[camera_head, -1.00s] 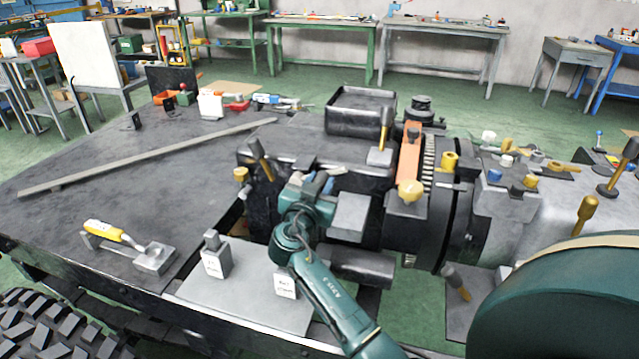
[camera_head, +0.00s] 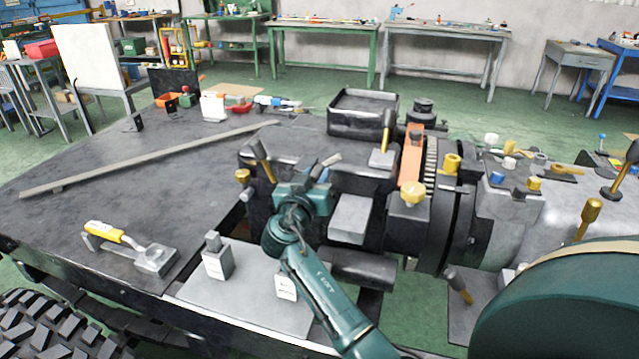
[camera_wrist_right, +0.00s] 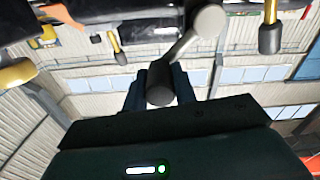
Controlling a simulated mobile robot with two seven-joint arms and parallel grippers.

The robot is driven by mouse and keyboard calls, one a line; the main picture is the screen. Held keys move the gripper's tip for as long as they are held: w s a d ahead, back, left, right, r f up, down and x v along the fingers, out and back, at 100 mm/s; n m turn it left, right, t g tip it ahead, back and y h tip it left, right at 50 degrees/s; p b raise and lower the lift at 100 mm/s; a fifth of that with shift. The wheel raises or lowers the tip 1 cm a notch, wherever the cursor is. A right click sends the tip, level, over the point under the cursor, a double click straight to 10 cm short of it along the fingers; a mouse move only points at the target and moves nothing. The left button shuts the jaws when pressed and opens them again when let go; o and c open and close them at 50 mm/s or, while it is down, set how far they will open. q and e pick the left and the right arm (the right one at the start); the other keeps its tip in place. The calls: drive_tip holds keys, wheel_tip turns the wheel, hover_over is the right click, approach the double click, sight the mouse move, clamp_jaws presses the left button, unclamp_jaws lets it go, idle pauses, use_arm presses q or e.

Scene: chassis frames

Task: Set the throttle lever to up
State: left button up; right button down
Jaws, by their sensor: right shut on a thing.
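My right gripper (camera_head: 322,172) reaches in over the dark engine block in the head view. In the right wrist view the gripper (camera_wrist_right: 160,92) is shut on a dark cylindrical grip at the end of a grey lever, which I take as the throttle lever (camera_wrist_right: 183,44). The lever runs from this grip up and right to a round grey pivot (camera_wrist_right: 208,20). In the head view my gripper and the engine parts largely hide the lever, so its exact setting cannot be read. My left gripper is not in view.
A grey box (camera_head: 351,218) lies close right of the gripper. Two labelled grey blocks (camera_head: 217,258) (camera_head: 293,295) stand in front.

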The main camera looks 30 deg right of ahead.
drive_tip(key=n, duration=0.1)
drive_tip(key=w+r+n, duration=0.1)
drive_tip(key=shift+a+r+n, duration=0.15)
drive_tip(key=shift+a+n, duration=0.15)
drive_tip(key=shift+a, duration=0.1)
drive_tip(key=shift+w+a+r+n, duration=0.3)
drive_tip(key=shift+w+n, duration=0.1)
drive_tip(key=shift+n, duration=0.4)
drive_tip(key=shift+w+a+r+n, duration=0.2)
drive_tip(key=shift+w+a+n, duration=0.15)
drive_tip(key=shift+n, duration=0.45)
drive_tip(key=c, duration=1.1)
unclamp_jaws()
drive_tip(key=shift+f, duration=0.1)
